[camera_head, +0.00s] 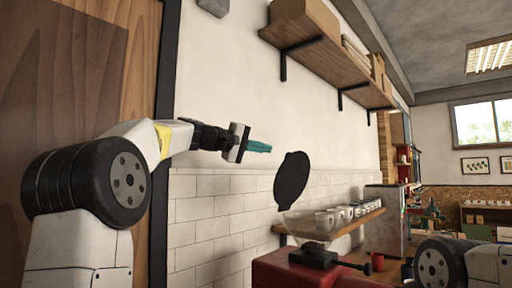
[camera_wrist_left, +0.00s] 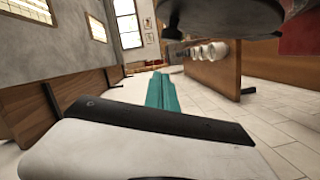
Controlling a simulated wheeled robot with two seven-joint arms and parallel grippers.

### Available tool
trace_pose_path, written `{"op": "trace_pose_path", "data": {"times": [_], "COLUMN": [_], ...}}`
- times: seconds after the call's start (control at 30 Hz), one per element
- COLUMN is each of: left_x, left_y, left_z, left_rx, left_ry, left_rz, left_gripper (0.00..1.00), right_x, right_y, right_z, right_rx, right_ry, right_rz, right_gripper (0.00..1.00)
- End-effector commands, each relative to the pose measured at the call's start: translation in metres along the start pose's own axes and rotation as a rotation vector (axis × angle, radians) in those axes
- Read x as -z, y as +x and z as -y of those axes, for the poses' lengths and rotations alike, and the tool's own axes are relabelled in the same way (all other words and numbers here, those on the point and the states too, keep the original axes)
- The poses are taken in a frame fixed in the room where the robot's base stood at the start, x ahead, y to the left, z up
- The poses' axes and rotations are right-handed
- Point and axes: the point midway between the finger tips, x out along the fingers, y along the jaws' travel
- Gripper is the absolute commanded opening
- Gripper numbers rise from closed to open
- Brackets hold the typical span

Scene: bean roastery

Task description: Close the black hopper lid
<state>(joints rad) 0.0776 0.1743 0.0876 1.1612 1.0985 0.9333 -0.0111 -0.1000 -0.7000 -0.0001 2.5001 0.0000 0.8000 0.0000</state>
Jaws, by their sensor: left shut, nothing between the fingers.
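The black hopper lid (camera_head: 292,180) stands raised, upright and open, above the clear hopper (camera_head: 311,226) on the red machine (camera_head: 300,273). In the left wrist view the dark lid (camera_wrist_left: 228,14) fills part of the top edge. My left gripper (camera_head: 259,147) has teal fingers, shut and empty. In the head view it is left of the lid and a little above its middle, pointing right, with a visible gap. Its teal fingers (camera_wrist_left: 160,90) also show in the left wrist view. My right gripper is out of view; only part of that arm shows at the lower right.
A wooden shelf (camera_head: 337,64) with boxes hangs on the wall above. A lower shelf (camera_head: 350,228) with several white cups (camera_head: 343,213) runs behind the hopper. The tiled wall (camera_head: 215,215) is close behind my left arm. A red mug (camera_head: 377,262) sits right of the machine.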

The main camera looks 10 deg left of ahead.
Motion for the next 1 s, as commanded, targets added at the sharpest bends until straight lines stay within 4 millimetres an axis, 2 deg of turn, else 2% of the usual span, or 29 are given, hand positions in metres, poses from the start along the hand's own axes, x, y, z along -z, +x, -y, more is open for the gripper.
{"op": "trace_pose_path", "data": {"times": [0.03,0.1,0.23,0.4,1.0], "left_x": [-0.001,-0.004,-0.024,-0.036,-0.044], "left_y": [0.012,0.022,0.024,0.027,0.029], "left_z": [0.000,-0.001,-0.001,0.000,-0.003], "left_rx": [-0.001,-0.001,0.000,0.001,0.006], "left_ry": [0.000,0.000,-0.001,0.000,0.027], "left_rz": [0.005,0.003,0.002,0.000,0.001], "left_gripper": [0.00,0.00,0.00,0.00,0.00], "right_x": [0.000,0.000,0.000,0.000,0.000], "right_y": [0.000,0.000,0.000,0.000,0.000], "right_z": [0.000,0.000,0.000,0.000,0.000], "right_rx": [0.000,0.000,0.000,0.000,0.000], "right_ry": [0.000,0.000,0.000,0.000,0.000], "right_rz": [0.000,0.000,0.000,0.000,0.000], "right_gripper": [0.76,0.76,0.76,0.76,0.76]}}
